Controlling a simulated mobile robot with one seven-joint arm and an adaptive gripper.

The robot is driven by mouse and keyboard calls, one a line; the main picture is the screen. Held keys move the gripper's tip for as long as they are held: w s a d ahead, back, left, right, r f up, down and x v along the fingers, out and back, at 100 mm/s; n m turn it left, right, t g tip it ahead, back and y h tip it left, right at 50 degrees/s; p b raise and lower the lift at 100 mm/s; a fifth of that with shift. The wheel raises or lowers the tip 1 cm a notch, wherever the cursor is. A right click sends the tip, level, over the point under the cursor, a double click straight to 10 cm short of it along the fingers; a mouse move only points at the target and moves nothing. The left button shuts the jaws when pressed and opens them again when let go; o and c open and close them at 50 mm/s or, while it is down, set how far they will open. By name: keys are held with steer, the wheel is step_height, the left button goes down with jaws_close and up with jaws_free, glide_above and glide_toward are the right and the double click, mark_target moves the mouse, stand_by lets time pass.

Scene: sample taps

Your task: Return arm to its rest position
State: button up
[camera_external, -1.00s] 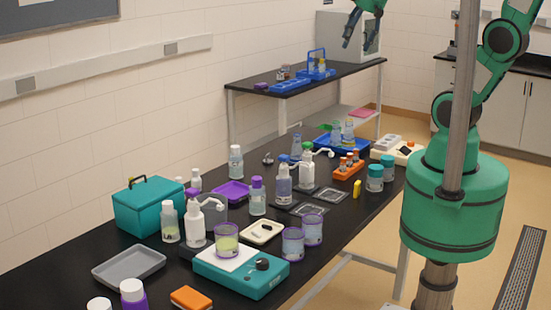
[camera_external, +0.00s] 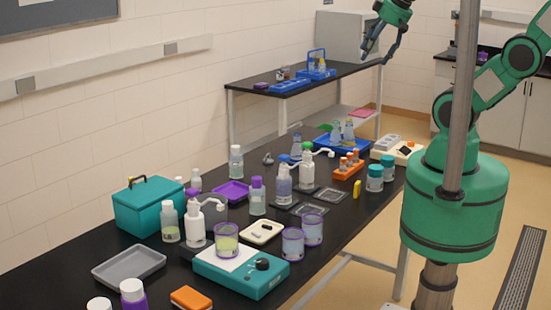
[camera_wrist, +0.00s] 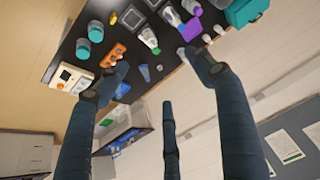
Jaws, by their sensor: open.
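My gripper (camera_external: 375,57) shows at the top of the external view, fingers pointing down and spread open with nothing between them. It is raised in the air and, in the picture, overlaps the pale grey box at the back shelf. My green arm bends up at the right and partly leaves the top of the frame. In the wrist view my gripper (camera_wrist: 162,85) shows dark fingers spread wide and empty, with the bench items appearing beyond them near the top.
The black bench (camera_external: 338,212) carries several bottles, beakers, a teal box (camera_external: 150,208), a teal balance (camera_external: 240,276) and an orange rack (camera_external: 347,171). Behind it is a shelf table (camera_external: 250,80) with blue trays. A grey post (camera_external: 462,100) stands in front of my arm.

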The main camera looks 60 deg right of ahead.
step_height(320, 180, down, 14)
steer(key=b, duration=1.4)
steer(key=shift+f, duration=0.25)
step_height(320, 180, down, 12)
steer(key=b, duration=1.2)
